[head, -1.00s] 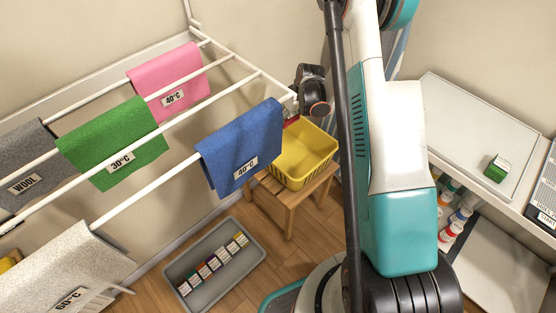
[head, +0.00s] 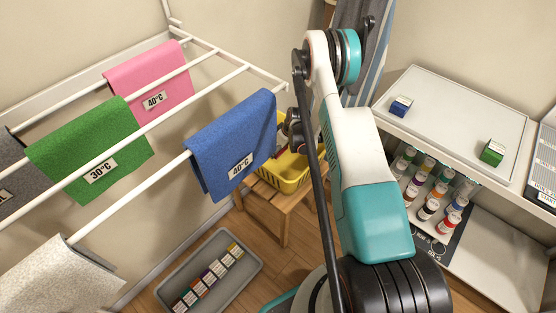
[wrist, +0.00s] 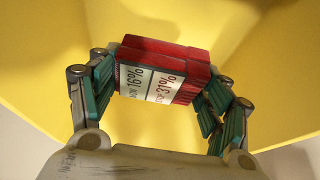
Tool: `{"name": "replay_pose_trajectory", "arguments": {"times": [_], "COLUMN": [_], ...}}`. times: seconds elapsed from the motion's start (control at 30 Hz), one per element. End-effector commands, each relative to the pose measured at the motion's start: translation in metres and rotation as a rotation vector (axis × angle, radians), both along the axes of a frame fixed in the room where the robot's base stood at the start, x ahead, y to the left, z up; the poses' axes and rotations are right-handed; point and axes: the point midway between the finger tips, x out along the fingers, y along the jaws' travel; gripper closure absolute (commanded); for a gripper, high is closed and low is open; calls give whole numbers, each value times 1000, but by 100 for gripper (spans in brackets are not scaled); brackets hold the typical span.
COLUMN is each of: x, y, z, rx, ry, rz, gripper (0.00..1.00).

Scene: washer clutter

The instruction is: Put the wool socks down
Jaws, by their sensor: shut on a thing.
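My gripper (wrist: 160,92) is shut on a red item (wrist: 166,54), which I take as the wool socks. It looks like a pair of red blocks side by side, with white labels where "16%" and "31%" can be read. No sock shape shows. In the wrist view, yellow basket walls (wrist: 40,50) fill the space behind and around it. In the head view, my gripper is low at the yellow basket (head: 284,182), partly hidden by my own arm. Whether the red item touches the basket floor I cannot tell.
The basket stands on a wooden stool (head: 285,215). A drying rack with a blue cloth (head: 232,140) hangs close on its left. A grey tray (head: 170,290) with several small items lies on the floor. A white shelf top (head: 455,110) at right holds blue and green boxes.

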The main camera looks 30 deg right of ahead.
Motion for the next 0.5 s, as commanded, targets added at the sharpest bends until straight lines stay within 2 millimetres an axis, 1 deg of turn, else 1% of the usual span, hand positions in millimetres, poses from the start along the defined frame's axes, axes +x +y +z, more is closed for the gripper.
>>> {"name": "replay_pose_trajectory", "arguments": {"times": [0.03,0.13,0.33,0.5], "x": [0,0,0,0], "y": [0,0,0,0], "z": [-12,-22,-33,-58], "rx": [0,0,0,0], "ry": [0,0,0,0], "rz": [0,0,0,0], "gripper": [57,57,57,57]}}
